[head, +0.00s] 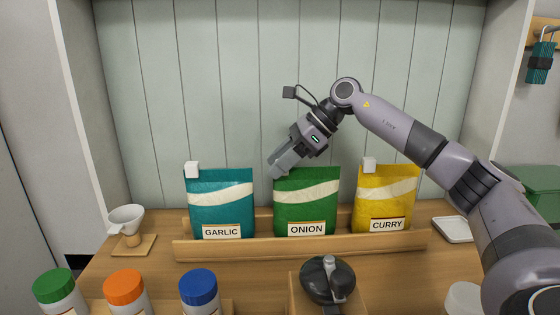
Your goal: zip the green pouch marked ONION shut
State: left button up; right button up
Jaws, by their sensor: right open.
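The green pouch marked ONION (306,207) stands upright in the wooden rack, between the other two pouches. My right gripper (277,172) is open at the pouch's top left corner, pointing down and left. Its fingers cover that corner, and I cannot tell whether they touch it. No zip slider shows on the green pouch; that corner is hidden by the gripper. My left gripper is not in view.
A teal GARLIC pouch (220,206) and a yellow CURRY pouch (386,201) stand either side, each with a white block at its top left. The rack's front rail (300,246) runs below. In front are a dark grinder (327,281) and capped jars (125,286).

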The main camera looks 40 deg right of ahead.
jog(key=shift+v, duration=3.5)
